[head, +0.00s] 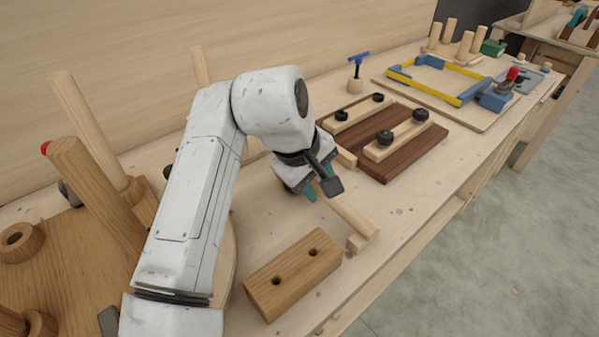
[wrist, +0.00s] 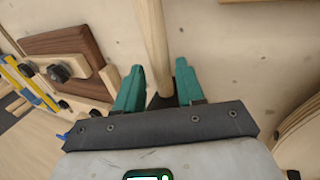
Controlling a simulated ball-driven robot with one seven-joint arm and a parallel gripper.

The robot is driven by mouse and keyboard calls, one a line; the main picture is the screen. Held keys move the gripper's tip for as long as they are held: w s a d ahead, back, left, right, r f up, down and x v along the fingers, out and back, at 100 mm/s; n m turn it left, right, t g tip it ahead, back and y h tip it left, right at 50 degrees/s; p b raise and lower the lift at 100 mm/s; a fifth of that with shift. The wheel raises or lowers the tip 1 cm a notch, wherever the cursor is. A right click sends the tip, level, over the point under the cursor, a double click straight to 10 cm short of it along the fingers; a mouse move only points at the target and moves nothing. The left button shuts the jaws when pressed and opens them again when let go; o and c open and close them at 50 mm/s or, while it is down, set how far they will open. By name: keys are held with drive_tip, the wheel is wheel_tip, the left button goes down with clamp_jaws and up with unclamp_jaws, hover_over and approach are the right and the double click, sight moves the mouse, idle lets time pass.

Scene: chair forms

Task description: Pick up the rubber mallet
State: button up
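In the wrist view the handle (wrist: 153,45) runs up from a dark block, likely the mallet head (wrist: 160,101), which sits between my fingers and is partly hidden by the gripper body. My gripper (wrist: 158,68) has its two teal fingers apart, one on each side of the mallet, with a small gap at the right finger. In the head view my gripper (head: 309,190) is low over the bench, its fingers largely hidden.
A drilled wooden block (head: 293,272) lies in front of the handle. A dark brown board (head: 400,155) with clamped strips stands beyond. A yellow frame (head: 435,88) is farther back. Wooden posts (head: 85,120) rise at left. The bench's right edge drops to grey floor.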

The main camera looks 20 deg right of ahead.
sight(320, 189)
drive_tip(key=shift+x, duration=1.9)
drive_tip(key=shift+s, duration=0.15)
drive_tip(key=shift+c, duration=0.4)
clamp_jaws()
